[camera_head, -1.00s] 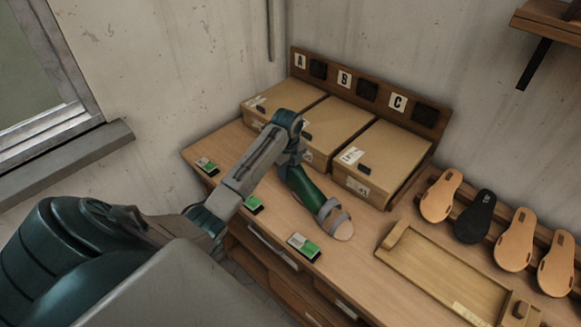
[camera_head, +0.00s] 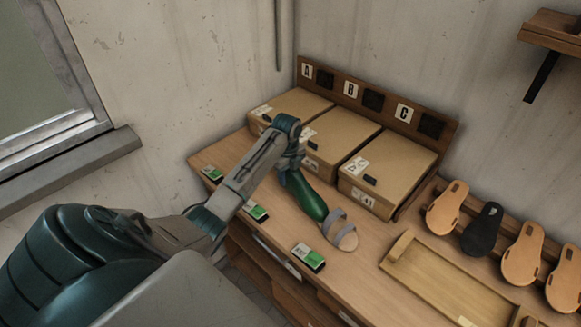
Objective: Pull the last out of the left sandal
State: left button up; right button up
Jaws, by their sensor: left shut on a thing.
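The sandal (camera_head: 345,239) lies on the bench top in front of the boxes. It has a tan sole and grey-blue straps, with its toe pointing to the lower right. The green last (camera_head: 309,198) slants from the straps up and left to my left gripper (camera_head: 288,166). Its front end is at or under the straps; I cannot tell how much of it is still inside. My left gripper is shut on the last at its rear end. The fingertips are small and partly hidden by the wrist. My right gripper is not in view.
Cardboard boxes (camera_head: 387,168) stand behind, under a board (camera_head: 380,98) lettered A, B, C. Green-and-white cards (camera_head: 308,257) lie along the bench's front edge. A wooden tray (camera_head: 398,246) and a row of soles (camera_head: 446,208) are to the right.

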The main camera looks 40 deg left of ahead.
pick_arm(q)
jog(key=shift+w+a, duration=0.1)
jog(key=shift+a, duration=0.5)
jog(key=shift+r, duration=0.15)
jog(key=shift+r, duration=3.45)
jog(key=shift+d, duration=0.1)
